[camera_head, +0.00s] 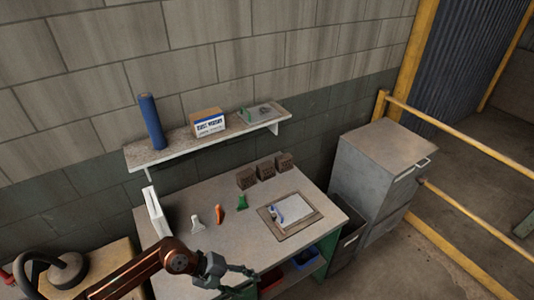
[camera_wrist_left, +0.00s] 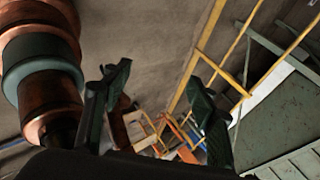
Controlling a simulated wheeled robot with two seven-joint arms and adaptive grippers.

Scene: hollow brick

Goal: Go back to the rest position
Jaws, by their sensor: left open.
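My left gripper (camera_head: 238,272) is open and empty at the front edge of the workbench (camera_head: 187,194) in the head view. Its copper-coloured arm comes in from the lower left. In the left wrist view its two dark fingers (camera_wrist_left: 158,108) stand wide apart with nothing between them. A copper and grey arm link of mine fills the left side of that view. My right gripper shows in neither view.
On the bench are a white scraper (camera_head: 197,223), an orange one (camera_head: 216,215), a green one (camera_head: 242,202), hollow bricks (camera_head: 265,170) and a tray (camera_head: 305,229). A shelf (camera_head: 175,152) hangs above. A grey cabinet (camera_head: 375,175) and yellow rails (camera_head: 450,130) stand right.

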